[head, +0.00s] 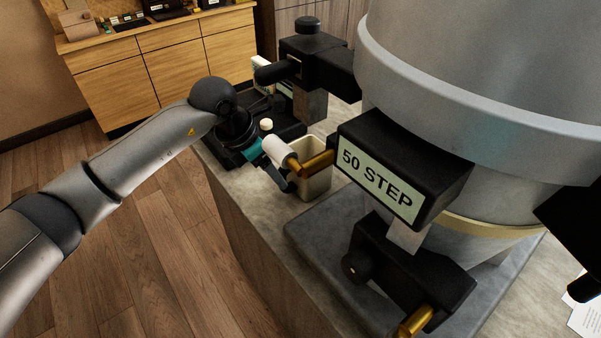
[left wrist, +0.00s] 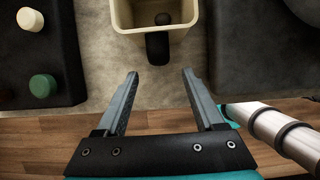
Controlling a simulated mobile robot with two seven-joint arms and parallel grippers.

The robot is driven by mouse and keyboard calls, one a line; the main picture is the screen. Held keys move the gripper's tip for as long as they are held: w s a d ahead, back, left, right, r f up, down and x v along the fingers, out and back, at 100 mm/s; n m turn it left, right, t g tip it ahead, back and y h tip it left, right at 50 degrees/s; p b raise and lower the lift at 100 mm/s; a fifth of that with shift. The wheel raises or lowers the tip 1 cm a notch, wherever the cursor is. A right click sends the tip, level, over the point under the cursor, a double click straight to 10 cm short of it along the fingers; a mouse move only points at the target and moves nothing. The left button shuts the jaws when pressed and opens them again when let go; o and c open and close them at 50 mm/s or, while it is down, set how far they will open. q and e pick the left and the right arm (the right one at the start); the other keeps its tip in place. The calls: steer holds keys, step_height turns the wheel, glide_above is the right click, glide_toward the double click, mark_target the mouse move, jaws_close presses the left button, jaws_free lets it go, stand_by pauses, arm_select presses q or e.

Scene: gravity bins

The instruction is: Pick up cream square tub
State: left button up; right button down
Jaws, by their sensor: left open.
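The cream square tub (head: 318,183) stands on the stone-look counter, left of the large grey machine in the head view. In the left wrist view the tub (left wrist: 182,30) is at the top centre, its near rim facing my gripper. In the head view the left gripper (head: 288,184) is partly hidden behind a white cylinder. My right gripper is not seen.
A white cylinder with a brass end (head: 280,152) is close beside my left gripper. A black box labelled 50 STEP (head: 380,180) juts from the grey machine (head: 470,90) right of the tub. A black unit with cream and green knobs (left wrist: 40,50) stands left.

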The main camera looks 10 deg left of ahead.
mark_target(285, 179)
arm_select(q)
steer(key=x, duration=0.3)
steer(key=w+d+x, duration=0.1)
steer(key=x, duration=0.1)
stand_by(0.3)
jaws_close()
stand_by(0.5)
stand_by(0.9)
